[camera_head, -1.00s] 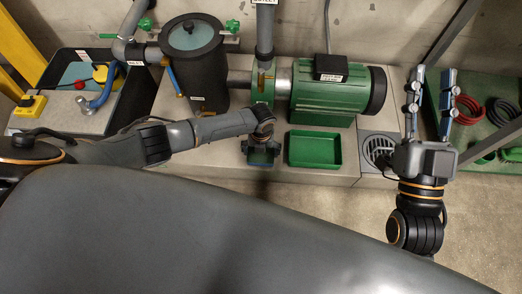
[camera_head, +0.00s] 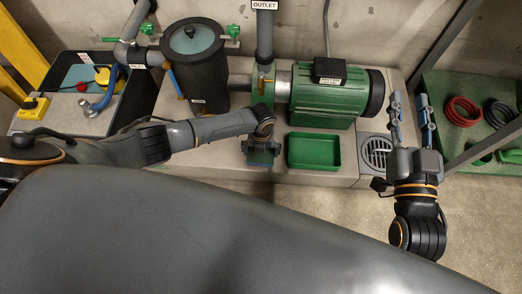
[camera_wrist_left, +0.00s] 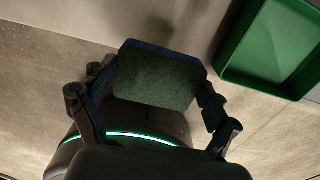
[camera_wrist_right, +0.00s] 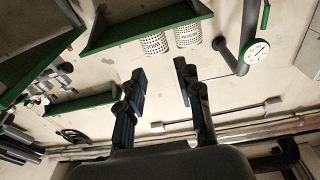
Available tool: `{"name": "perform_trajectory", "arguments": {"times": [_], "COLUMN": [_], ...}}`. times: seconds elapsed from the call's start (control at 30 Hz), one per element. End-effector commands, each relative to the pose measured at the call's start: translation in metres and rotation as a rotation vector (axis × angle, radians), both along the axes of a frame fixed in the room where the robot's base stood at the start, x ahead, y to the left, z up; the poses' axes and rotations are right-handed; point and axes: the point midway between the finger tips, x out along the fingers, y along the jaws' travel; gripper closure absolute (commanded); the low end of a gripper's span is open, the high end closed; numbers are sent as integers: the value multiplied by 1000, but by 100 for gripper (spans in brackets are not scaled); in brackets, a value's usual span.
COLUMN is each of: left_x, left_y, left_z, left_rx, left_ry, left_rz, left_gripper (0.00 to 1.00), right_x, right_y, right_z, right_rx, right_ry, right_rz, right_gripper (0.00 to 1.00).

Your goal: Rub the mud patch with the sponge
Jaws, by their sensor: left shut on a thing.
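My left gripper (camera_head: 262,152) is shut on a dark, flat sponge (camera_wrist_left: 158,80). The sponge fills the gap between the fingers in the left wrist view. In the head view the gripper is at the front edge of the pale plinth, left of the green tray, and mostly hides the sponge. A faint brown smudge (camera_wrist_left: 158,30), perhaps the mud patch or a shadow, shows beyond the sponge on the pale surface. I cannot tell whether the sponge touches that surface. My right gripper (camera_head: 411,108) is open and empty, raised beside the drain.
The empty green tray (camera_head: 314,151) lies just right of the left gripper. Behind stand the green motor (camera_head: 328,100) and black tank (camera_head: 200,75). A round drain grate (camera_head: 377,153) is near the right gripper. A green shelf with red hose (camera_head: 462,111) is at right.

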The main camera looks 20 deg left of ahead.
Motion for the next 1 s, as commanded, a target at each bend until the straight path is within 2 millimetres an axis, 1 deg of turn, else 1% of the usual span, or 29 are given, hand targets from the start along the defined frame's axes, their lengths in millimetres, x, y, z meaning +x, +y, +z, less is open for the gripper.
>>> {"name": "perform_trajectory", "arguments": {"times": [0.27, 0.53, 0.7, 0.9, 1.0], "left_x": [0, 0, 0, 0, 3], "left_y": [0, 0, 0, 0, 0], "left_z": [8, 13, 14, 14, 18], "left_rx": [0, 0, 0, 0, 0], "left_ry": [0, 0, 0, 0, -2], "left_rz": [0, 0, 0, 1, 22], "left_gripper": [46, 46, 46, 46, 46], "right_x": [0, -5, -6, -6, -6], "right_y": [-4, -9, -10, -10, -10], "right_z": [-26, -51, -57, -57, -58], "right_rx": [-39, -72, -79, -79, -81], "right_ry": [147, 279, 306, 305, 314], "right_rz": [-10, -18, -20, -19, -20], "right_gripper": [65, 65, 65, 65, 65]}}
